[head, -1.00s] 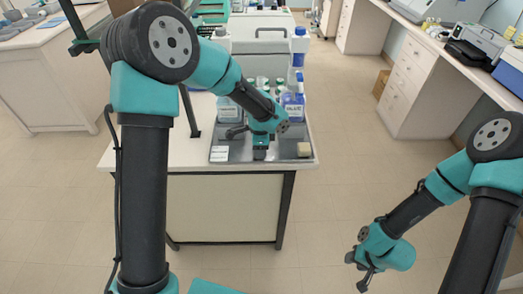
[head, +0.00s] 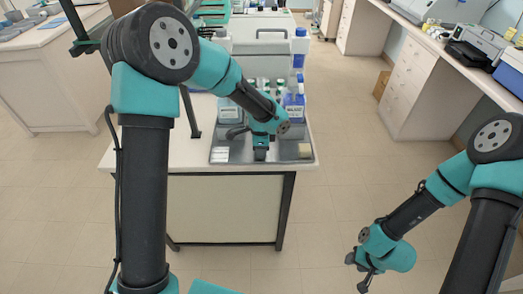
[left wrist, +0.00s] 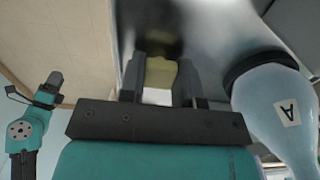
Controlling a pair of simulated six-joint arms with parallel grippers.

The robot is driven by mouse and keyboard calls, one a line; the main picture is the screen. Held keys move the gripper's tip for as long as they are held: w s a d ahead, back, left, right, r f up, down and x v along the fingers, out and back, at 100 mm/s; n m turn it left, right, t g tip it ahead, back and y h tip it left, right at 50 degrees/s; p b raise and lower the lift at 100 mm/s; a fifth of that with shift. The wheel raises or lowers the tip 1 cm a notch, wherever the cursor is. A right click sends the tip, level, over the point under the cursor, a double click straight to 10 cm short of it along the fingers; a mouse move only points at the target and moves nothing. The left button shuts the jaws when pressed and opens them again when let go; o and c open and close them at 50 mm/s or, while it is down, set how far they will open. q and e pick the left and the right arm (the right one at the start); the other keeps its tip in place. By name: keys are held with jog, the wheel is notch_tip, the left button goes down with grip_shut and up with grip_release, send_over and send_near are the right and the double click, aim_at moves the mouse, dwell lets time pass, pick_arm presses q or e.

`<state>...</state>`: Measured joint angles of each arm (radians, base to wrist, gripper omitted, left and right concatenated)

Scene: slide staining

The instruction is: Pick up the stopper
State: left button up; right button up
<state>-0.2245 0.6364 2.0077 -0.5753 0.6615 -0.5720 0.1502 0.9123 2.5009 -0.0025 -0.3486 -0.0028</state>
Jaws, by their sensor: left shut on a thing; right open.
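My left gripper (head: 260,156) is low over the front of the grey tray (head: 235,151) on the white-topped table. In the left wrist view its fingers are shut on a pale yellowish piece (left wrist: 160,73), which seems to be the stopper. A white patch shows just below that piece. In the head view the held piece is hidden by the gripper. My right gripper (head: 361,270) is open and empty, well away from the table at the lower right.
A beige block (head: 305,150) and a white label (head: 220,154) are at the tray's front corners.

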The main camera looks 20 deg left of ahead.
pick_arm(q)
jog(key=shift+r, duration=1.75)
jog(key=s+d, duration=0.2)
jog(key=s, duration=0.5)
jog(key=s+d+r, duration=0.1)
jog(key=s+d, duration=0.1)
jog(key=s, duration=0.6)
jog(key=shift+s+d+r, duration=0.2)
jog(key=shift+d+r, duration=0.05)
